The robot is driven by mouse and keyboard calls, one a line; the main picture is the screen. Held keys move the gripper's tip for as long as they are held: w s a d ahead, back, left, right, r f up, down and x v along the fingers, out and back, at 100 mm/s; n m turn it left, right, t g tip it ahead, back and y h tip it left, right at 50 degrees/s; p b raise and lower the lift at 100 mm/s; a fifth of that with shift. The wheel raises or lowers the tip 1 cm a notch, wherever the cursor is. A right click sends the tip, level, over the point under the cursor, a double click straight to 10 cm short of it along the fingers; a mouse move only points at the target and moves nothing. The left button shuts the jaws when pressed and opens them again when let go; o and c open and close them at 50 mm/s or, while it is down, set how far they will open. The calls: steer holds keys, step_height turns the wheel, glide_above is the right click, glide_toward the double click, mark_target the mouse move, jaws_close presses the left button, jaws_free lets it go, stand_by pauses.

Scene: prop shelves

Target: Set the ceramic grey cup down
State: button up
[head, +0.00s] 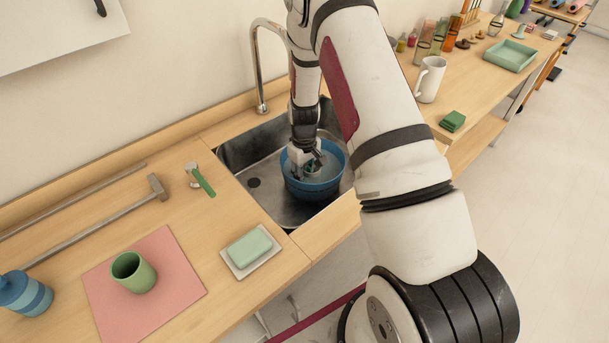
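My gripper (312,162) points down into a blue basin (313,190) that stands in the steel sink (250,160). Its fingers are small, dark and partly hidden by the arm and the basin's rim. A pale grey-white shape (297,156) shows right beside the fingers; I cannot tell whether it is the grey cup or part of the gripper. I cannot tell whether the fingers are open or shut. No other grey cup is clearly visible.
A tall curved faucet (256,65) rises behind the sink. On the left counter are a green cup (140,278) on a pink mat (185,285), a soap dish (238,272), a green-handled tool (203,182) and a hammer (156,186). A white mug (429,82) stands on the right counter.

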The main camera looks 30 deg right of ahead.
steer(key=s+a+r+t, duration=0.1)
steer(key=a+r, duration=0.1)
steer(key=r, duration=0.9)
steer(key=s+a+r, duration=0.1)
steer(key=r, duration=1)
steer(key=s+a+r+m+t, duration=0.1)
steer(key=s+a+r, duration=0.4)
steer(key=s+r, duration=0.45)
steer(key=s+a+r+t, duration=0.1)
steer(key=s+r, duration=0.3)
steer(key=s, duration=0.4)
steer(key=s+a+r+m+t, duration=0.1)
steer(key=s+a+r, duration=0.2)
steer(key=s, duration=0.5)
steer(key=shift+r+t+b, duration=0.3)
steer(key=shift+r+b, duration=0.05)
steer(key=shift+r, duration=0.3)
